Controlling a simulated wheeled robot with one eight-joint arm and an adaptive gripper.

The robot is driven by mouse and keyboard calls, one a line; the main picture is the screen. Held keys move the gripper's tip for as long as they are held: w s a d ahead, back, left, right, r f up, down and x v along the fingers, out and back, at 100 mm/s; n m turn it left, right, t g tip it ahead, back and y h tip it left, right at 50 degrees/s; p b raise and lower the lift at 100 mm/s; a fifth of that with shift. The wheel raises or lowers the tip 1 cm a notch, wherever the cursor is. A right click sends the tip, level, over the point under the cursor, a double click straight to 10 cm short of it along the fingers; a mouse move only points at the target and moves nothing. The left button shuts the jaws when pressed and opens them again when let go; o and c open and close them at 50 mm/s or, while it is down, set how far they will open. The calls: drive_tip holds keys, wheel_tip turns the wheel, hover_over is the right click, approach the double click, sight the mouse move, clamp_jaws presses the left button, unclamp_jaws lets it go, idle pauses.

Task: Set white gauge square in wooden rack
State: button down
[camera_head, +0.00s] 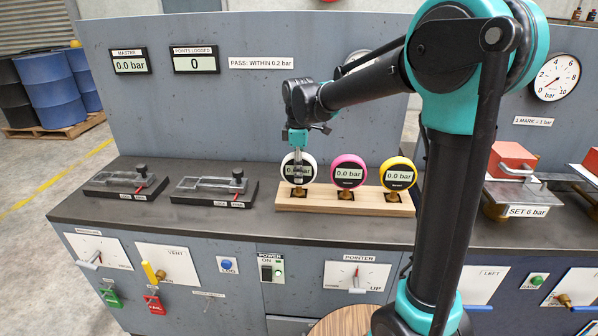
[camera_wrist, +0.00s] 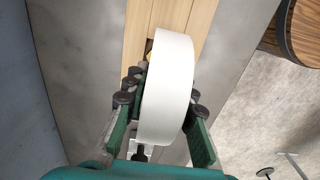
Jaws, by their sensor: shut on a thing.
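The white gauge (camera_head: 309,161) is at the left end of the wooden rack (camera_head: 371,206), its face toward the head camera and its display partly covered by my gripper (camera_head: 298,158). Its brass stem (camera_head: 298,192) is at the left slot; I cannot tell whether it is fully down or exactly square. In the wrist view, the white rim (camera_wrist: 168,85) fills the space between my gripper's fingers (camera_wrist: 165,105), which are shut on it. The rack's pale wood (camera_wrist: 143,20) shows beneath.
A pink gauge (camera_head: 348,171) and a yellow gauge (camera_head: 398,173) stand upright in the rack to the right. Two dark clamp fixtures (camera_head: 126,182) (camera_head: 214,188) lie on the bench at left. A panel wall (camera_head: 250,110) rises behind. Bare bench surrounds the rack's front left.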

drive_tip(key=c, duration=1.3)
unclamp_jaws()
drive_tip(key=shift+f, duration=0.1)
drive_tip(key=shift+o, duration=0.2)
wheel_tip(320, 180, up, 12)
drive_tip(key=shift+r, duration=0.15)
